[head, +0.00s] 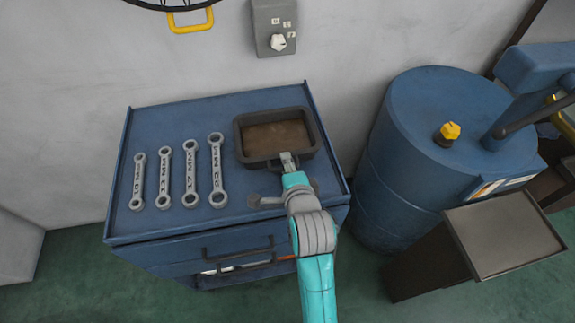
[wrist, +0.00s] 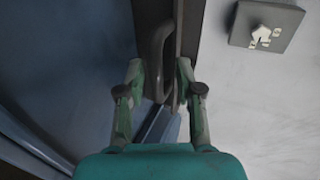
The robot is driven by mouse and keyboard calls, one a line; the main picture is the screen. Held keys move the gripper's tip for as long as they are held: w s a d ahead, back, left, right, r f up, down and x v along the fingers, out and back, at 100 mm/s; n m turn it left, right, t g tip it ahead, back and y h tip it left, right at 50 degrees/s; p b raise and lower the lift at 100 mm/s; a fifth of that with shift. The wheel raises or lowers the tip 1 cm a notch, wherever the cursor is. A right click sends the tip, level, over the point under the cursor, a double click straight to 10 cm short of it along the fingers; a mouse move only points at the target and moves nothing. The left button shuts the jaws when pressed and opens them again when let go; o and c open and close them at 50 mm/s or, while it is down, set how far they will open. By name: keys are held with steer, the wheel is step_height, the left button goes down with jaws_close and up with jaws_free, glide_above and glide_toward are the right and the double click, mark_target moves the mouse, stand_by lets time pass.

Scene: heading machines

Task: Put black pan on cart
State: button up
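The black pan (head: 240,140) is a rectangular dark tray with a brown inside. In the head view it is at the back right of the blue drawer cart's top (head: 175,121); I cannot tell whether it rests flat there or is slightly raised. My gripper (head: 288,160) is at the pan's near edge. In the wrist view my gripper's fingertips (wrist: 162,68) stand on either side of a dark loop handle (wrist: 157,45) that looks like part of the pan. The fingers are close to it, but contact is unclear.
Several wrenches (head: 190,172) lie in a row on the cart top's left half. A blue barrel (head: 420,150) stands to the right, with a grey-topped stand (head: 505,235) in front. A switch box (head: 274,25) hangs on the wall behind; it also shows in the wrist view (wrist: 265,25).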

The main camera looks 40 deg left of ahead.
steer(key=v, duration=1.2)
steer(key=s+d+f+n+t+h, duration=0.2)
steer(key=d+f, duration=0.3)
steer(key=d, duration=0.6)
steer(key=s+d+f+n+t+h, duration=0.1)
steer(key=s+d+f+t+h, duration=0.3)
steer(key=d, duration=0.8)
steer(key=s+d+r+n+h, duration=0.2)
steer(key=s+d+n+h, duration=0.2)
steer(key=s+d, duration=0.9)
steer(key=shift+s+d+n, duration=0.2)
steer(key=shift+s+n, duration=0.3)
steer(key=shift+s, duration=1.75)
